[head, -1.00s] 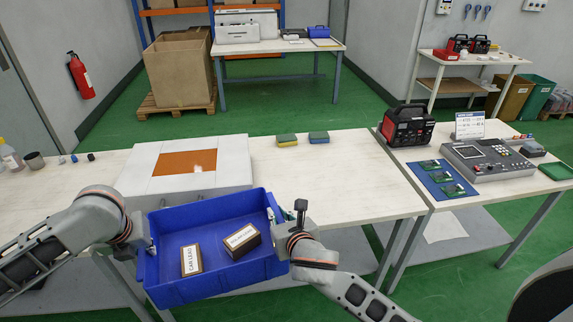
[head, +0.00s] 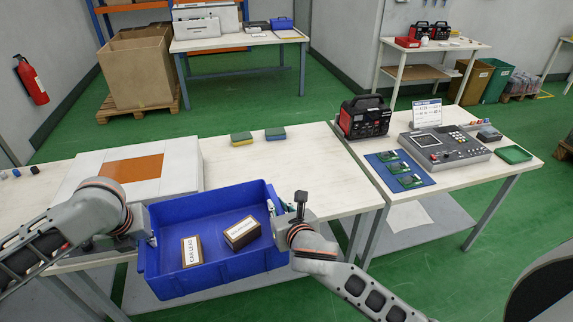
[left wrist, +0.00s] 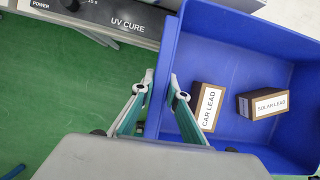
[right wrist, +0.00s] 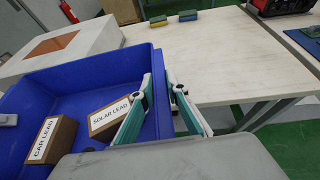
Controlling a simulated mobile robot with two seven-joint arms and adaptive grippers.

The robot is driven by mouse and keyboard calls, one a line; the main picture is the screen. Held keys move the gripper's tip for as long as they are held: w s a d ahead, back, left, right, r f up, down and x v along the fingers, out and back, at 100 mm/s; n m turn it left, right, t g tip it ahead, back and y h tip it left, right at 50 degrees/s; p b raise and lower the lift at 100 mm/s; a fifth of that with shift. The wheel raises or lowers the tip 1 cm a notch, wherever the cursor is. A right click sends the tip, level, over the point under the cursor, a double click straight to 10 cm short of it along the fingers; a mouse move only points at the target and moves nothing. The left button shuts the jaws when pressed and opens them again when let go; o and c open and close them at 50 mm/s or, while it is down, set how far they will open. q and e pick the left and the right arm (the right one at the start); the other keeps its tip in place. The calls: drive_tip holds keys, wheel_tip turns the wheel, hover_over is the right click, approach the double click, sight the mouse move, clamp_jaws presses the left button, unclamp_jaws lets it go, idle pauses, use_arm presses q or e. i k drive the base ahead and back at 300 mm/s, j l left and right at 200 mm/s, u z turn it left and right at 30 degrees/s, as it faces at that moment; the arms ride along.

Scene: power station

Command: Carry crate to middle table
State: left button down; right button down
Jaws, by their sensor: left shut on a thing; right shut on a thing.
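The blue crate (head: 222,283) is held between my two grippers in front of the near table, its far side over or near the table's front edge. Two small boxes lie in it: one marked CAR LEAD (head: 192,251) and one marked SOLAR LEAD (head: 241,232). My left gripper (left wrist: 160,92) is shut on the crate's left wall. My right gripper (right wrist: 160,92) is shut on the right wall. The near table (head: 305,178) has a bare white top right of the crate. A middle table is not labelled; which one is meant I cannot tell.
A white block with an orange panel (head: 136,168) stands on the near table behind the crate. Two sponges (head: 241,138) lie at its back. The adjoining right table (head: 447,180) holds a red-black power unit (head: 364,117), circuit boards and a test console. The table top between is clear.

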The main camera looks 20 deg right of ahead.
sight(289, 179)
drive_tip(key=i+l+z, duration=0.1)
drive_tip(key=l, duration=0.25)
drive_tip(key=i+l+z, duration=0.15)
drive_tip(key=l, duration=0.15)
drive_tip(key=l+z, duration=0.1)
drive_tip(key=l, duration=0.2)
drive_tip(key=i+l+u, duration=0.1)
drive_tip(key=i, duration=0.25)
drive_tip(key=i+l+u, duration=0.1)
drive_tip(key=i, duration=0.25)
